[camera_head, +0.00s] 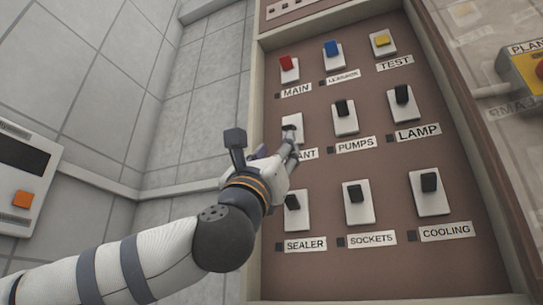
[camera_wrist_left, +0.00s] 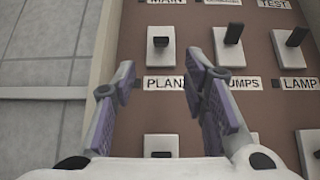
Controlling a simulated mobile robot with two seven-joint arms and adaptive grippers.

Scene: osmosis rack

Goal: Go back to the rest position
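My left gripper (camera_head: 290,143) reaches in from the left in the head view, in front of the brown switch panel (camera_head: 325,174). In the left wrist view the left gripper (camera_wrist_left: 163,88) has its two fingers spread well apart with nothing between them. The switch above the PLANT label (camera_head: 292,128) is partly behind the fingers in the head view; it shows whole in the wrist view (camera_wrist_left: 160,45), ahead of the fingertips. I cannot tell whether the fingers touch the panel. My right gripper is in neither view.
The panel carries rows of switches, including red MAIN (camera_head: 287,64), blue (camera_head: 332,49) and yellow TEST (camera_head: 382,41). A yellow box with a red button (camera_head: 525,72) is at the right edge. A white box with an orange button (camera_head: 22,199) is at the left on the tiled wall.

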